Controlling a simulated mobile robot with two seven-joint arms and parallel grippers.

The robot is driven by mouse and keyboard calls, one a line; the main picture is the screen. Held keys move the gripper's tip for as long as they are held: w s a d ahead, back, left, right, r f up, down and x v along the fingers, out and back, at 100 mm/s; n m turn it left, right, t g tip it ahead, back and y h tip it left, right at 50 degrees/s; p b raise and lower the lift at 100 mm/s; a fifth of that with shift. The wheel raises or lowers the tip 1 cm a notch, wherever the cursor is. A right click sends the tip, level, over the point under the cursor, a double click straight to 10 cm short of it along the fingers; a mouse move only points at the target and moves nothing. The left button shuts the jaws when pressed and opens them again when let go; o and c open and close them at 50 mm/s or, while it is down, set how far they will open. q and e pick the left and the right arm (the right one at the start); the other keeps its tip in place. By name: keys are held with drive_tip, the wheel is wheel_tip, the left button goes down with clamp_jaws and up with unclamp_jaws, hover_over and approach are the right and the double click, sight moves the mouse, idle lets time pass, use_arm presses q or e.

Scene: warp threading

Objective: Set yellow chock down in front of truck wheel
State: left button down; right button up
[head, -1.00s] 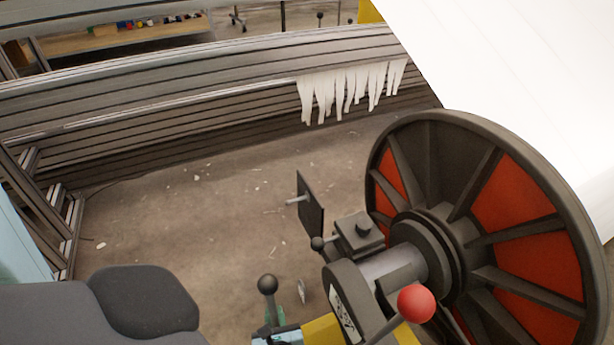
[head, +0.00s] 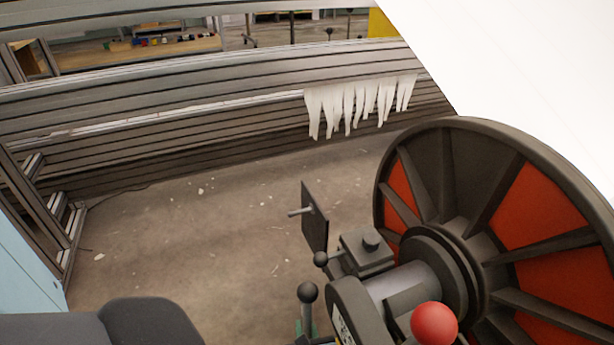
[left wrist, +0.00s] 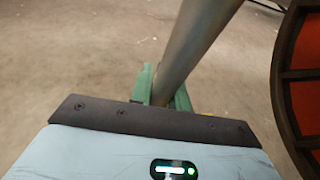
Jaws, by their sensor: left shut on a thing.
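My left gripper (left wrist: 164,88) has two green fingers shut around a grey rod (left wrist: 195,48), seen in the left wrist view. In the head view, a black ball knob (head: 308,292) tops the rod, with the green fingers (head: 310,328) just below it. The rod seems to be the handle of the yellow chock. The chock's body is hidden below. The gripper is close to the left of the truck's machinery (head: 380,300) at the bottom of the head view. The truck's floor wheel is not seen. My right gripper is not in view.
A large black and orange beam flange (head: 545,205) stands at the right under a white sheet (head: 530,60). A red ball knob (head: 435,323) and a dark upright plate (head: 314,216) stick out near the gripper. Bare floor (head: 190,235) lies left, before a slatted metal frame (head: 150,150).

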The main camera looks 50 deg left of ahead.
use_arm(q)
drive_tip(key=shift+w+f+b, duration=0.1)
drive_tip(key=shift+f+b, duration=0.3)
drive_tip(key=shift+f, duration=0.4)
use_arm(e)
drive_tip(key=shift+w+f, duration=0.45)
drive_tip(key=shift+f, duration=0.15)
use_arm(q)
drive_tip(key=c, duration=1.3)
unclamp_jaws()
drive_tip(key=shift+f, duration=0.15)
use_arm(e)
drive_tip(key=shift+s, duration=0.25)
use_arm(q)
drive_tip(key=p+v, duration=0.4)
drive_tip(key=v, duration=0.3)
drive_tip(key=shift+s+d, duration=0.15)
drive_tip(key=shift+s, duration=0.05)
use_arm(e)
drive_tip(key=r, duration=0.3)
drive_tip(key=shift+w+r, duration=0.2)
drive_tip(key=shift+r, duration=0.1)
